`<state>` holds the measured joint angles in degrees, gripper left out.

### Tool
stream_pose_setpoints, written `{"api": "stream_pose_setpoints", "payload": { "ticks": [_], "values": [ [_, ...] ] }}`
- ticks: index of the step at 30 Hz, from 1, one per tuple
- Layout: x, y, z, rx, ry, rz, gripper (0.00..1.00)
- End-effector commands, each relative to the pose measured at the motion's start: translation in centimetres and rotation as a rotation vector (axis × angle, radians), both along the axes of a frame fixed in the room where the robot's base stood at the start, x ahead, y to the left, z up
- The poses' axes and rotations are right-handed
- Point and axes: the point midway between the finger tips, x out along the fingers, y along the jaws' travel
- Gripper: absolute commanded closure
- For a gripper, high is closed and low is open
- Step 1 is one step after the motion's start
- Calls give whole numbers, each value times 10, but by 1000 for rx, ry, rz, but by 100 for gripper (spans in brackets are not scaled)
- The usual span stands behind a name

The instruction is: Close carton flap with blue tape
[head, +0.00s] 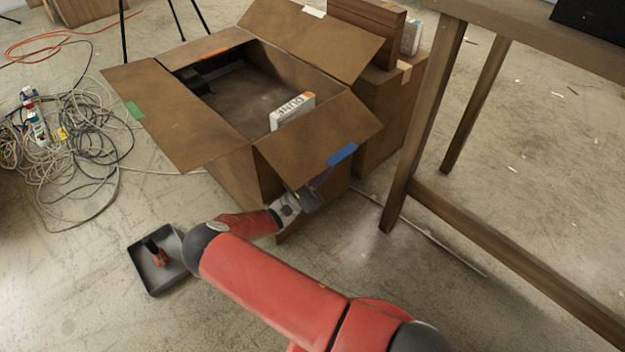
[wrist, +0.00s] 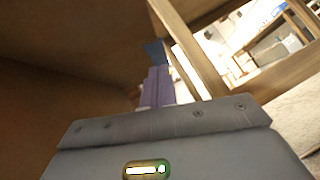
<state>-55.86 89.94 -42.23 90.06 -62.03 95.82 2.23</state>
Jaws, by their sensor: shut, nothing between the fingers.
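The open brown carton (head: 222,150) stands on the floor in the head view. Its near-right flap (head: 315,135) is folded outward and carries blue tape (head: 342,154) at its outer edge. My gripper (head: 321,178) is low beside the carton, under that flap and close to the tape; the flap partly hides it. In the wrist view, my shut purple fingers (wrist: 158,86) point up along the brown cardboard (wrist: 70,95), with a blue patch (wrist: 155,52) at their tips, probably the tape. I cannot tell whether they touch the flap.
Other open flaps carry green (head: 134,110), white (head: 314,11) and orange tape. A white box (head: 292,110) stands inside the carton. A second carton (head: 385,120) and a wooden table leg (head: 425,120) are close on the right. A dark tray (head: 150,280) and cables (head: 60,150) lie left.

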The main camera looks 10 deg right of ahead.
Motion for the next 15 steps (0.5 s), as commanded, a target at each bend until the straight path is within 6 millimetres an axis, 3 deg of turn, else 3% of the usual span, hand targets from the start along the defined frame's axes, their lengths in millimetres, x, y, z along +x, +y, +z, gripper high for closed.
{"api": "stream_pose_setpoints", "payload": {
  "ticks": [6, 15],
  "values": [
    [5, -17, 16, 1, 1, -1, 100],
    [6, -20, 18, 1, 1, 0, 100]
  ]
}}
